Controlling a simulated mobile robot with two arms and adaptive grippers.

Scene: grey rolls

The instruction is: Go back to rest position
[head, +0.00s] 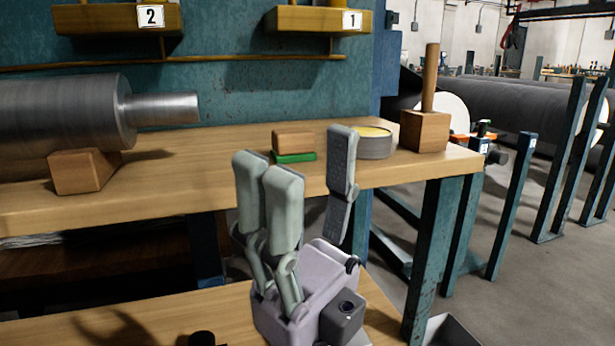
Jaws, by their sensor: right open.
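My right gripper (305,185) shows in the lower middle of the head view, its fingers pointing up. Its fingers are spread, two at the left and one at the right, with nothing between them. It is in front of the wooden workbench (210,178) and hides part of its front edge. My left gripper is not in view.
A grey metal roll (65,112) rests on a wooden block (85,171) at left. A green-based brush (294,146), a round tin (374,143) and a wooden block with peg (426,130) stand on the bench. Blue posts (512,205) stand at right beside open floor.

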